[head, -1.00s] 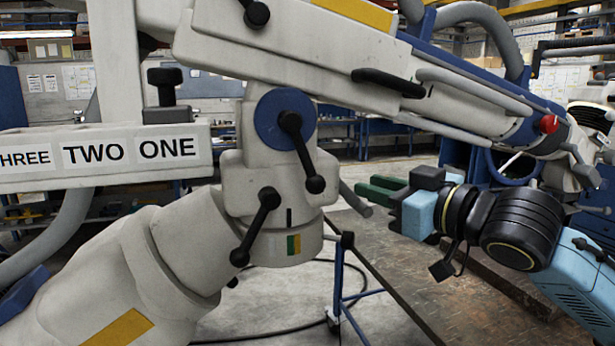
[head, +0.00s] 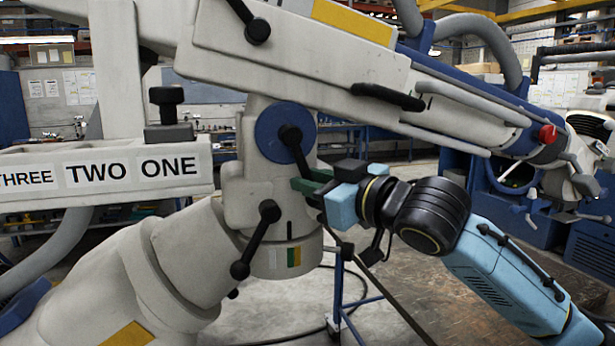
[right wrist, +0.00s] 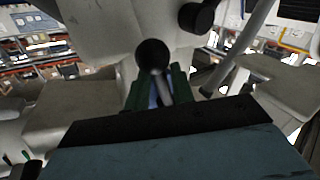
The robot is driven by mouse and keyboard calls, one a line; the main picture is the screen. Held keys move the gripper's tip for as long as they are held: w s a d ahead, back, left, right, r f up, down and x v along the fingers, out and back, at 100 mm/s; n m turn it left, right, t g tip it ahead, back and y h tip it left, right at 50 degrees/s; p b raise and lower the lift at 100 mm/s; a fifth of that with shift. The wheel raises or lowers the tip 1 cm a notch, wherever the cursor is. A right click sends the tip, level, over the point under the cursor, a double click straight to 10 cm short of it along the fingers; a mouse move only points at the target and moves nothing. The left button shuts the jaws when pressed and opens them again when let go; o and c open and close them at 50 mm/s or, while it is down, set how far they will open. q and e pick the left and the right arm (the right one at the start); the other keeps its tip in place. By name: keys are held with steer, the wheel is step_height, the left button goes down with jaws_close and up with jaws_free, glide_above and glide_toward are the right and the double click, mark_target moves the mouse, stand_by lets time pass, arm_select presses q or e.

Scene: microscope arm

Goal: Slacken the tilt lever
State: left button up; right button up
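The tilt lever, which I take to be the black ball-ended lever (head: 291,137) on the blue disc (head: 270,133), hangs down and slightly right. Its lower end is hidden behind my right gripper (head: 304,191). In the right wrist view, a black ball knob (right wrist: 152,53) and its rod show between the green fingers of that gripper (right wrist: 158,88). The fingers stand on either side of the rod with some gap visible, so they look open; contact cannot be told. My left gripper is not in view.
A second black lever (head: 256,238) sits on the lower collar, beside a striped mark (head: 293,257). A black handle (head: 387,97) and the heavy white upper arm (head: 300,60) are above. A label rail (head: 100,172) is at left.

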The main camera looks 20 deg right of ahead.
steer(key=shift+w+a, duration=0.3)
steer(key=shift+w, duration=0.3)
jaws_close()
steer(key=shift+d, duration=0.1)
